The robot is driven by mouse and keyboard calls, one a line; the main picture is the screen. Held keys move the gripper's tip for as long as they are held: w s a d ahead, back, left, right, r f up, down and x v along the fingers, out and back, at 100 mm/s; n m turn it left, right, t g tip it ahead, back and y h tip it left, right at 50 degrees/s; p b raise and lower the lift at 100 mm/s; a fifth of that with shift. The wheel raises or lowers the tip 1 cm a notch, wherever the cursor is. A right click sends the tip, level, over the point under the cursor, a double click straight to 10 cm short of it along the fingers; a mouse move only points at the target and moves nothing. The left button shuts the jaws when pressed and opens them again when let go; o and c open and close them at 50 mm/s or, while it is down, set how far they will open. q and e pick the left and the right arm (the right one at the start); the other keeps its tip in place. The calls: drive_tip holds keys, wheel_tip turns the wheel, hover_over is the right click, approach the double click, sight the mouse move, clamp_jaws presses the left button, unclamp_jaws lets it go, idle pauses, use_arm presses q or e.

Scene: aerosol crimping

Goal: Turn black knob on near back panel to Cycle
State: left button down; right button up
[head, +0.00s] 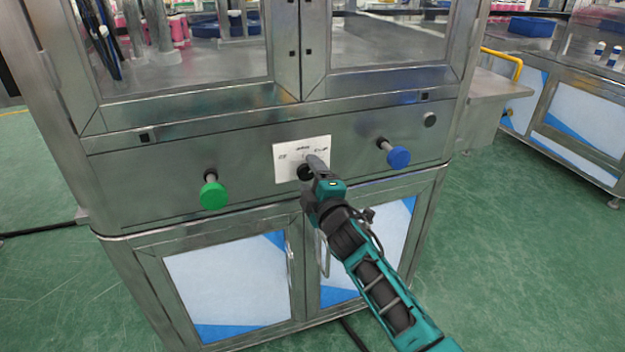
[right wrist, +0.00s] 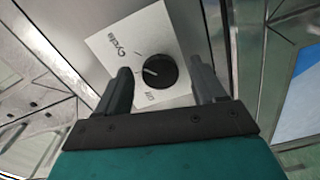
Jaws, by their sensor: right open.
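The black knob (head: 304,172) sits on a white label plate (head: 287,163) in the middle of the steel panel, partly hidden by my right gripper (head: 315,164). In the right wrist view the round knob (right wrist: 159,72) lies between the two fingers of my open right gripper (right wrist: 160,66), with gaps on both sides. A white line on the knob points to the left in that view. The word Cycle stands on the label plate (right wrist: 150,30), up and left of the knob. Other label text is small or partly hidden. My left gripper is not in view.
A green button (head: 213,195) sticks out left of the plate and a blue button (head: 398,157) sticks out to the right. Cabinet doors with handles (head: 322,253) are below. Green floor is clear at the right.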

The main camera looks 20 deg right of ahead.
drive_tip(key=shift+s, duration=0.1)
drive_tip(key=s+p, duration=0.2)
drive_tip(key=s, duration=1)
drive_tip(key=shift+s+d, duration=0.25)
drive_tip(key=shift+s, duration=0.1)
